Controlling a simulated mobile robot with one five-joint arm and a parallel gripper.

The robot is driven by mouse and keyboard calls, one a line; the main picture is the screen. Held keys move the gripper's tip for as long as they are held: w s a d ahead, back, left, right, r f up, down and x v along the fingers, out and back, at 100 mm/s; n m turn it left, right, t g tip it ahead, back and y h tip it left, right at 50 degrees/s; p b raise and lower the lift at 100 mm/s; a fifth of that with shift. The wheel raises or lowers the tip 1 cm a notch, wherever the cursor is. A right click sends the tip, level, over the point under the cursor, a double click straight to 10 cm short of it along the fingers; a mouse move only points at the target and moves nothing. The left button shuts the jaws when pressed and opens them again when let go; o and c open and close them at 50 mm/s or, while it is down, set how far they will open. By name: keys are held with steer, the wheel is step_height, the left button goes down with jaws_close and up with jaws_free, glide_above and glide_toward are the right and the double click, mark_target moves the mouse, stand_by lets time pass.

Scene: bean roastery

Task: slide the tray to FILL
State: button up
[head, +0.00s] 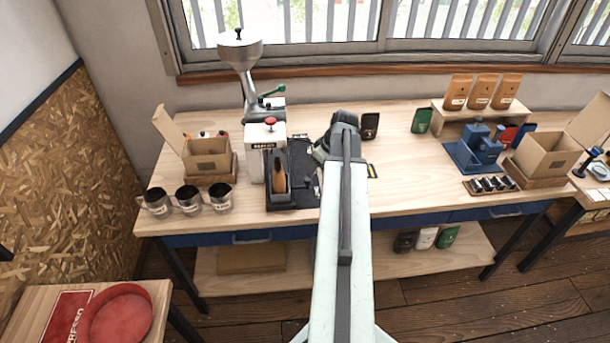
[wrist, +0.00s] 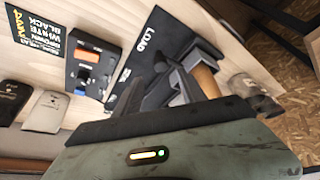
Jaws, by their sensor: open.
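A black board (head: 305,172) lies on the workbench beside the white dosing machine (head: 265,140). In the wrist view the black board (wrist: 150,50) carries a white word that looks like LOAD; I see no FILL mark. A dark grey piece with a brown wooden handle (head: 278,174) stands at the board's left side, and seems to be the tray; its handle (wrist: 204,80) shows in the wrist view behind my fingers. My gripper (wrist: 168,92) is open, its dark fingers apart near this piece. I cannot tell whether they touch it. In the head view my arm hides part of the board.
Several steel cups (head: 188,199) stand at the bench's front left. An open cardboard box (head: 207,157) is behind them. A blue press (head: 480,149) stands right. The bench right of my arm is mostly clear.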

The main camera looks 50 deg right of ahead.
mark_target(310, 180)
steer(key=b+x, duration=0.6)
steer(key=x, duration=0.1)
steer(key=shift+f+b, duration=0.3)
steer(key=shift+b, duration=0.1)
steer(key=shift+w+f, duration=0.2)
steer(key=shift+a+r, duration=0.1)
jaws_close()
stand_by(0.7)
